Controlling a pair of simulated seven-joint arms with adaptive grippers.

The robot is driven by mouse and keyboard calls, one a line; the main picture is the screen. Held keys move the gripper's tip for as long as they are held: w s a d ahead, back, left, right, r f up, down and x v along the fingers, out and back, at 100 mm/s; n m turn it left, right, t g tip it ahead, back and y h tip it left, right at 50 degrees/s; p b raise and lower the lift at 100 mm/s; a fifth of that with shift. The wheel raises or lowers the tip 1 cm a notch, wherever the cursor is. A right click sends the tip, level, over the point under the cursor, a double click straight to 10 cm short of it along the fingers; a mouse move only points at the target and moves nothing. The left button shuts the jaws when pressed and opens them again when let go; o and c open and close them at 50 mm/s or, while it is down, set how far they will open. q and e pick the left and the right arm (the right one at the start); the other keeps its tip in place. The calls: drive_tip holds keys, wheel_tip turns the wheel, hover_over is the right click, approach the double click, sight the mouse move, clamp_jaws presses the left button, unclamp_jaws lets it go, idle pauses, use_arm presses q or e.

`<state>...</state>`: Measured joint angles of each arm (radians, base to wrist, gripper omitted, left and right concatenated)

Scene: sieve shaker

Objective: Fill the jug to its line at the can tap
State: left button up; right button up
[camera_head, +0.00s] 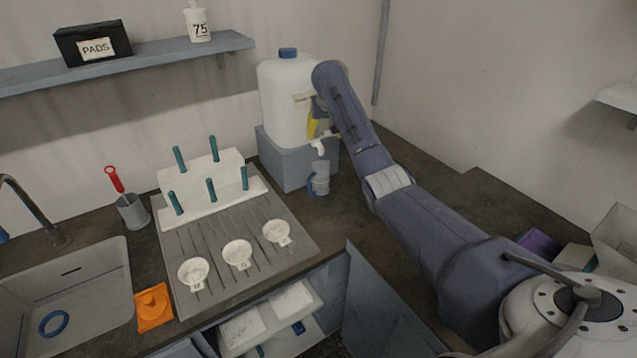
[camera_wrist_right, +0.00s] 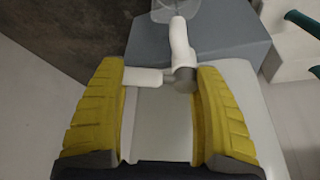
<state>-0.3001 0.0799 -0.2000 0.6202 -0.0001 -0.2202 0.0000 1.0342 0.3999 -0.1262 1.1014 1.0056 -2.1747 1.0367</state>
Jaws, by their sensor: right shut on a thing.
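The white can (camera_head: 288,100) with a blue cap stands on a grey block (camera_head: 283,160) at the back. Its white tap (camera_head: 318,146) sticks out low on the front. The clear jug (camera_head: 321,178) with a blue handle stands on the counter below the tap; its line and water level are too small to tell. My right gripper (camera_head: 319,123) is at the tap. In the right wrist view its yellow fingers (camera_wrist_right: 160,115) are shut on the tap's white lever (camera_wrist_right: 145,77). The spout (camera_wrist_right: 180,40) points to the jug (camera_wrist_right: 176,9). My left gripper is out of view.
A ribbed drainer (camera_head: 215,275) with three white dishes and a white peg rack lies left of the jug. A sink (camera_head: 85,285), an orange piece (camera_head: 153,307) and a grey cup (camera_head: 131,211) are further left. A shelf (camera_head: 140,62) hangs above.

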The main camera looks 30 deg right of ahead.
sight(320, 144)
drive_tip(key=a+m+g, duration=0.1)
drive_tip(key=m, duration=0.2)
drive_tip(key=s+m+g+h, duration=0.1)
drive_tip(key=m, duration=0.3)
drive_tip(key=a+m+g+h, duration=0.1)
drive_tip(key=m, duration=0.2)
drive_tip(key=shift+s+a+f+m, duration=0.15)
drive_tip(key=shift+s+a+m, duration=0.15)
drive_tip(key=shift+m, duration=0.1)
drive_tip(key=shift+h, duration=0.3)
drive_tip(key=shift+f, duration=0.2)
idle(1.9)
